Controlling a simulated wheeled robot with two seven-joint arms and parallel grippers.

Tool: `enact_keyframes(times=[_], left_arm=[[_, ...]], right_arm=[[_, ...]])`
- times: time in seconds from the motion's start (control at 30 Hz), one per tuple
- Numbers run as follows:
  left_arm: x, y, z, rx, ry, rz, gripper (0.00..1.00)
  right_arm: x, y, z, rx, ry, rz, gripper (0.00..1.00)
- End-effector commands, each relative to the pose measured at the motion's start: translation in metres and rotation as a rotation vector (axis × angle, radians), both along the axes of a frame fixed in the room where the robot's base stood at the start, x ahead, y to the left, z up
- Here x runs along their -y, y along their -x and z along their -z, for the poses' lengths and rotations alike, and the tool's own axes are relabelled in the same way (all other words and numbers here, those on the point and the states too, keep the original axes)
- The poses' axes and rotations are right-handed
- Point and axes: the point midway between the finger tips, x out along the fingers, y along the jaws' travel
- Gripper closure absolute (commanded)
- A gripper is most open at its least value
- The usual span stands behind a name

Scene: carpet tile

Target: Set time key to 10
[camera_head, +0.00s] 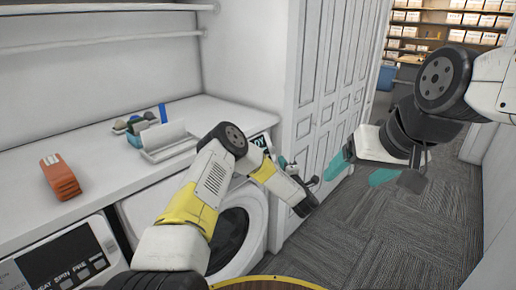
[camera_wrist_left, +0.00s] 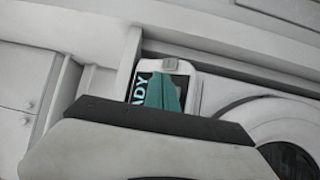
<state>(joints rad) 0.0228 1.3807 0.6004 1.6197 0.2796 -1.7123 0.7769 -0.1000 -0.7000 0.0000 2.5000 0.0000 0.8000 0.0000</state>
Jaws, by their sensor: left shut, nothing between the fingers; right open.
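A white front-loading washing machine (camera_head: 255,222) stands under the counter, with a round door. Its dark control panel (camera_head: 259,142) shows the end of a lit word in the head view and "ADY" in the left wrist view (camera_wrist_left: 138,90). My left gripper (camera_head: 284,162) is in front of this panel, its teal fingers (camera_wrist_left: 165,92) together and empty, covering part of the display. I cannot tell whether they touch it. No key labelled time is legible. My right gripper (camera_head: 361,172) is open and empty over the floor to the right.
The counter (camera_head: 105,170) holds a reddish block (camera_head: 60,177), a white holder (camera_head: 167,141) and small items. A white panelled door (camera_head: 325,95) stands right of the machine. Carpet (camera_head: 390,225) is open at right.

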Motion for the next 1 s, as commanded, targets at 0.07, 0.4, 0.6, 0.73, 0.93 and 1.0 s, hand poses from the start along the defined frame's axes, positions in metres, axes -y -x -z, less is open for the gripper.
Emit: enact_keyframes(times=[0.07, 0.4, 0.6, 0.73, 0.93, 1.0], left_arm=[[0.0, 0.0, 0.0, 0.0, 0.0, 0.0, 1.0], [0.0, 0.0, 0.0, 0.0, 0.002, 0.0, 1.0], [0.002, 0.004, 0.006, 0.001, 0.2, 0.021, 1.0], [0.009, 0.01, 0.008, 0.014, 0.517, 0.045, 1.0], [0.019, 0.017, -0.004, 0.054, 1.0, 0.06, 1.0], [0.022, 0.018, -0.01, 0.068, 1.123, 0.061, 1.0]], right_arm=[[0.0, 0.0, 0.0, 0.0, 0.0, 0.0, 0.23], [0.0, 0.0, 0.0, 0.0, 0.0, 0.0, 0.23], [0.0, 0.0, 0.0, 0.0, 0.0, 0.0, 0.23], [0.0, 0.0, 0.0, 0.0, 0.0, 0.0, 0.23], [0.0, 0.0, 0.0, 0.0, 0.0, 0.0, 0.23], [0.0, 0.0, 0.0, 0.0, 0.0, 0.0, 0.23]])
